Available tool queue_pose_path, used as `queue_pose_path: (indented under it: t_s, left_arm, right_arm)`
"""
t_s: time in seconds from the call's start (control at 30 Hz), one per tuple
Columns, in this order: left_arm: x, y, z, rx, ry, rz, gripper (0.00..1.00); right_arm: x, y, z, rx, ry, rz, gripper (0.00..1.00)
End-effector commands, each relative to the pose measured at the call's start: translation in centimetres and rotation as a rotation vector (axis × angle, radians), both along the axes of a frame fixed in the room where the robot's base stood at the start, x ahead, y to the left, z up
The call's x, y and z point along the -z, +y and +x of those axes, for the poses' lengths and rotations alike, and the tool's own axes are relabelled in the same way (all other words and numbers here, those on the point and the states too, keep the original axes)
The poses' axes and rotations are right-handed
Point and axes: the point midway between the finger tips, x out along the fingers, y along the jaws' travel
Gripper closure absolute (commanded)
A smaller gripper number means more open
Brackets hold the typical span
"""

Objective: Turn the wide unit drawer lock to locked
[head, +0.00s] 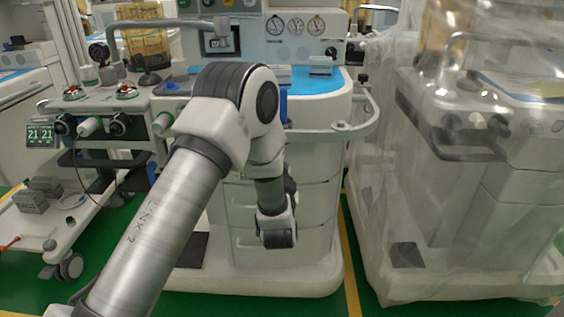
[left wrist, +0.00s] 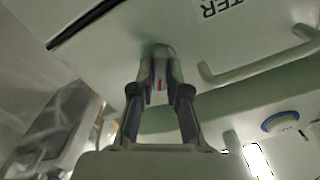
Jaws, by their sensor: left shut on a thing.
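In the left wrist view a small grey lock knob (left wrist: 160,66) with a red mark stands out from a pale panel. My left gripper (left wrist: 158,90) is shut on it, with one finger on each side. In the head view my left arm reaches to the pale drawer unit (head: 321,205) in the middle. Its wrist hangs low in front of the drawers and hides the lock and the fingers. I cannot read the lock's setting from the red mark. My right gripper is in neither view.
A bar handle (left wrist: 240,74) lies right of the knob in the left wrist view, with a blue-ringed round part (left wrist: 281,121) below it. In the head view a plastic-covered machine (head: 480,190) stands at right and a trolley (head: 100,215) at left.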

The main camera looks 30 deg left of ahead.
Motion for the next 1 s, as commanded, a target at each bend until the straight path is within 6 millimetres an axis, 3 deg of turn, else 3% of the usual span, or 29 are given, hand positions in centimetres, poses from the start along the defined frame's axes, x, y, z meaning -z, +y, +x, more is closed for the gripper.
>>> queue_pose_path:
  t_s: [0.03,0.4,1.0]
  left_arm:
    - [-0.6,0.0,0.0,0.0,0.025,0.037,1.0]
    - [-0.4,-0.1,0.0,0.001,0.209,0.338,1.0]
    - [0.0,-0.2,0.1,0.0,0.48,0.784,1.0]
  right_arm:
    - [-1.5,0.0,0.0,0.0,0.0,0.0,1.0]
    - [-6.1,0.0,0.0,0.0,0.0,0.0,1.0]
    - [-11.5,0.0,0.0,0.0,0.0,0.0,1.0]
